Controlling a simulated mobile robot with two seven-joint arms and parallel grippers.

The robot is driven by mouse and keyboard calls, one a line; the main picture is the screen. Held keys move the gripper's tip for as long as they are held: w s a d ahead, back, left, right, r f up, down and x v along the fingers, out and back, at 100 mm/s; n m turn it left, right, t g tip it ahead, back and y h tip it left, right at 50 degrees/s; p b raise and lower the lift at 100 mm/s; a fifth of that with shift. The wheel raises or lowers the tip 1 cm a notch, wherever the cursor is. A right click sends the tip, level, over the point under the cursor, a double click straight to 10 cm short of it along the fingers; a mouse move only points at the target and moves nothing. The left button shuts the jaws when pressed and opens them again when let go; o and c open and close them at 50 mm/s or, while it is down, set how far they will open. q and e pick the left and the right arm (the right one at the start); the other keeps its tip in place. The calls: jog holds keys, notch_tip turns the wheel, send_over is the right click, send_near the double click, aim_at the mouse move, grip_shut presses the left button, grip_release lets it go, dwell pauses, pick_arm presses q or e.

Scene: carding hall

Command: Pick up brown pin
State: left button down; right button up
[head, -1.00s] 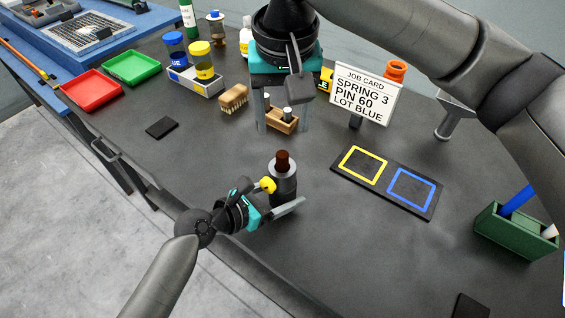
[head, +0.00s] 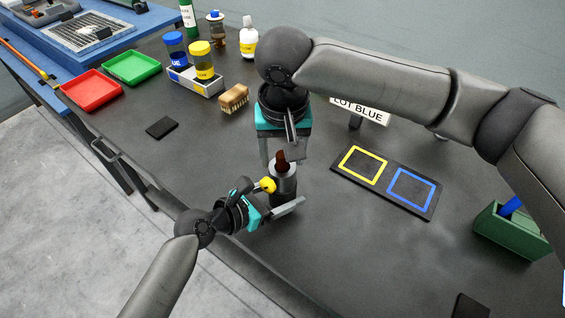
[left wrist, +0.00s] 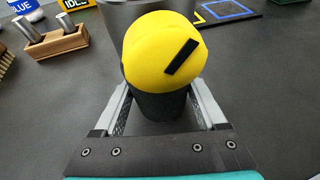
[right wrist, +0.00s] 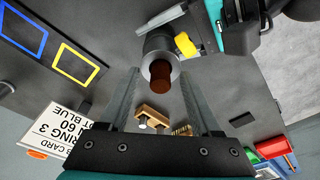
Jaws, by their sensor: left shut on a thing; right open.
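The brown pin (head: 282,160) stands up from the top of a dark grey cylinder (head: 284,186); its top also shows in the right wrist view (right wrist: 160,73). My right gripper (head: 287,158) is open and empty, pointing down close above the pin. In the right wrist view the pin lies ahead between the fingers, and no contact shows. My left gripper (head: 268,196) is shut on a yellow knob (left wrist: 163,50) with a black slot and black lower part, beside the cylinder.
A black board with yellow and blue squares (head: 385,183) lies to the right. A green box (head: 512,232) stands at far right. My right arm partly covers the job card (head: 360,112). A wooden block with metal pegs (right wrist: 153,116) and a brush (head: 234,98) stand behind.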

jog(key=shift+c, duration=0.4)
grip_shut()
